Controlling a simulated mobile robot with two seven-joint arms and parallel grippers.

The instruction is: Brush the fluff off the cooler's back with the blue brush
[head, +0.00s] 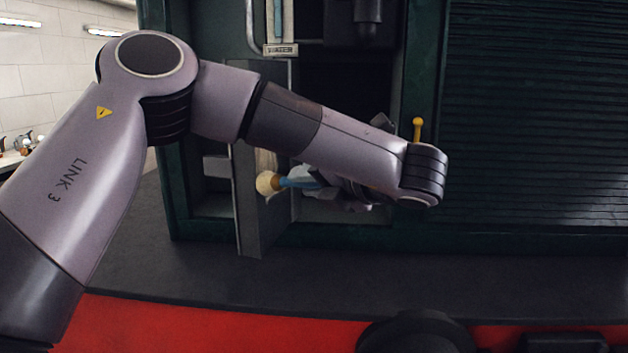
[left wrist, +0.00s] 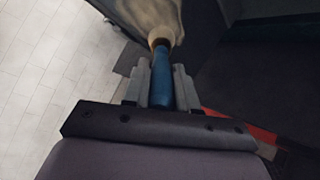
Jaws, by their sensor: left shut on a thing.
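My left gripper (head: 312,181) is shut on the blue handle of the brush (head: 290,182), in front of an open compartment of the dark green housing. The brush's pale, rounded bristle head (head: 267,183) points left, close to the grey open door (head: 264,215). In the left wrist view the gripper (left wrist: 161,70) has a finger on each side of the blue handle (left wrist: 161,88), and the cream bristles (left wrist: 155,18) point away from the wrist. I cannot make out the cooler's back or any fluff. My right gripper is not in view.
A louvred dark green panel (head: 540,120) fills the right side. A yellow-knobbed lever (head: 418,129) stands behind my left wrist.

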